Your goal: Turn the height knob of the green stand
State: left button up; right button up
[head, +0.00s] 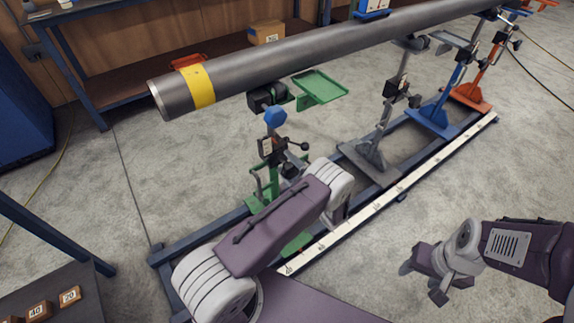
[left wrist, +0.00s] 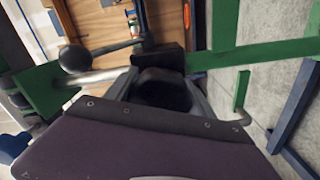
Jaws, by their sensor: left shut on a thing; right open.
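The green stand (head: 273,190) is upright at the near end of the rail, with a blue piece (head: 275,117) near its top. A black ball-ended lever (head: 304,146) sticks out from it; in the left wrist view the ball (left wrist: 75,60) is at upper left. My left gripper (left wrist: 163,92) is at the stand, shut on a dark round knob (left wrist: 165,82), which looks like the height knob. In the head view my left arm hides most of that grip. My right gripper (head: 420,282) is open and empty, low at the right, away from the stand.
A long grey pipe (head: 300,48) with a yellow band (head: 198,86) runs above the stands. A green tray (head: 320,86) sits beside the green stand. Grey (head: 375,155), blue (head: 435,115) and orange (head: 470,95) stands follow along the rail.

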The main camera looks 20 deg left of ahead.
aim_at(294, 173)
pick_arm(q)
jog(key=shift+m, duration=0.3)
dwell(0.4)
jog(key=o, duration=1.4)
jog(key=shift+c, duration=0.2)
jog(key=shift+d, duration=0.1)
jog(key=p+v, duration=0.1)
jog(key=v, duration=0.8)
jog(key=shift+s, duration=0.1)
